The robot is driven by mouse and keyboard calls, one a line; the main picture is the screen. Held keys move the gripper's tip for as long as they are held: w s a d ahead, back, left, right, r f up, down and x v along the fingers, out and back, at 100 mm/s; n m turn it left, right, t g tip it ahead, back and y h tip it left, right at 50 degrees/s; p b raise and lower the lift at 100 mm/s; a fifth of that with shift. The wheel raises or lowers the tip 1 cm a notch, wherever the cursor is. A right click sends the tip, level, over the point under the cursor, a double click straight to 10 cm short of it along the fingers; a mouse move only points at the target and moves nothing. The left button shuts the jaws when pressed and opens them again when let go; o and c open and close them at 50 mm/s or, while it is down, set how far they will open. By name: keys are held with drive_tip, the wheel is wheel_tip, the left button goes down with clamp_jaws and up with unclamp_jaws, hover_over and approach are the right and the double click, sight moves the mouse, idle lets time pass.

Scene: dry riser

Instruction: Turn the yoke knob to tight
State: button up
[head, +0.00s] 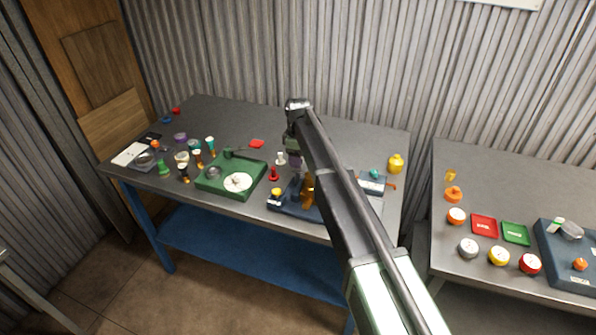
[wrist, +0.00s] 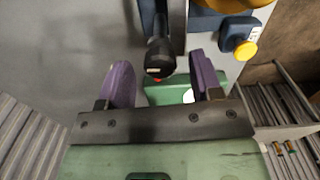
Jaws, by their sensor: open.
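A dark blue base (head: 291,209) with a brass-coloured body (head: 307,191) and a yellow knob (head: 276,192) stands on the middle table, partly hidden by my arm. In the wrist view, the yellow knob (wrist: 246,50) is at the upper right. A black knob (wrist: 160,58) on a dark stem points towards my gripper, probably the yoke knob; no setting can be read on it. My gripper (wrist: 160,85) is open, its purple fingers on either side of the line to the black knob. No contact shows. In the head view my gripper (head: 296,160) is above the table behind the base.
A green tray (head: 218,190) with a white dial is left of the base, with a red piece (head: 273,174) between. Several small cups and pieces crowd the table's left. A yellow pot (head: 395,163) stands right. A second table (head: 450,235) holds several coloured knobs.

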drive_tip(key=shift+f, duration=0.3)
drive_tip(key=c, duration=0.9)
drive_tip(key=shift+m, duration=0.4)
drive_tip(key=m, duration=0.8)
drive_tip(key=shift+m, duration=0.4)
drive_tip(key=m, duration=0.4)
drive_tip(key=shift+s+m, duration=0.1)
drive_tip(key=shift+m, duration=0.2)
drive_tip(key=m, duration=0.4)
drive_tip(key=shift+m, duration=0.4)
